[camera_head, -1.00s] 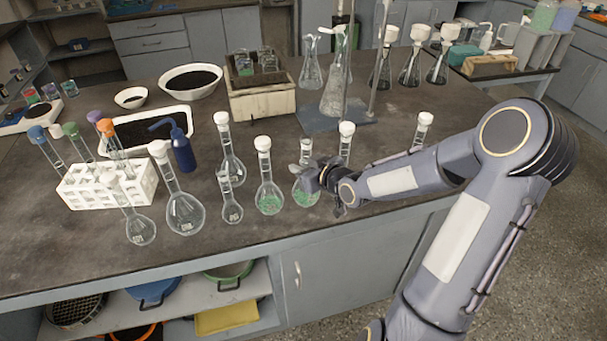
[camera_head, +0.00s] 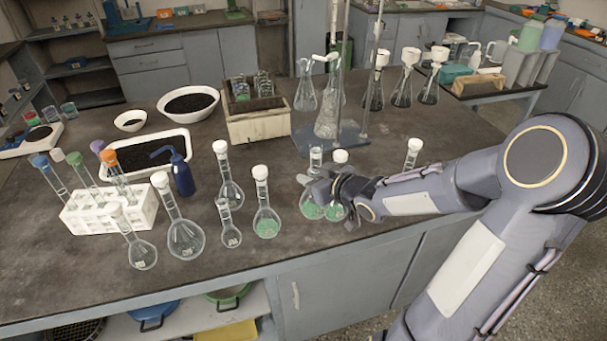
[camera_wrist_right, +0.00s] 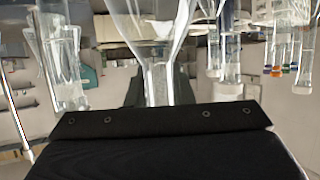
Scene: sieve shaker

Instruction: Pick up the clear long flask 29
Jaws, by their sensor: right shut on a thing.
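My right gripper (camera_head: 322,190) is shut around the neck of a long-necked clear flask (camera_head: 311,209), which has green contents low in its round bulb and no white stopper visible. The gripper hides part of the neck, and I cannot read a number on the flask. It seems to be held slightly above the bench. In the right wrist view, which looks upside down, clear glass with a narrow neck (camera_wrist_right: 159,82) runs to the edge of my black gripper body; the fingertips are not clear there. My left gripper is not in view.
A white-stoppered flask with green contents (camera_head: 336,213) stands close to the right of the gripper. Another green-filled flask (camera_head: 266,224) stands to the left, with several clear flasks beyond it. A metal stand base (camera_head: 345,138) is behind. A white tube rack (camera_head: 108,212) is at left.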

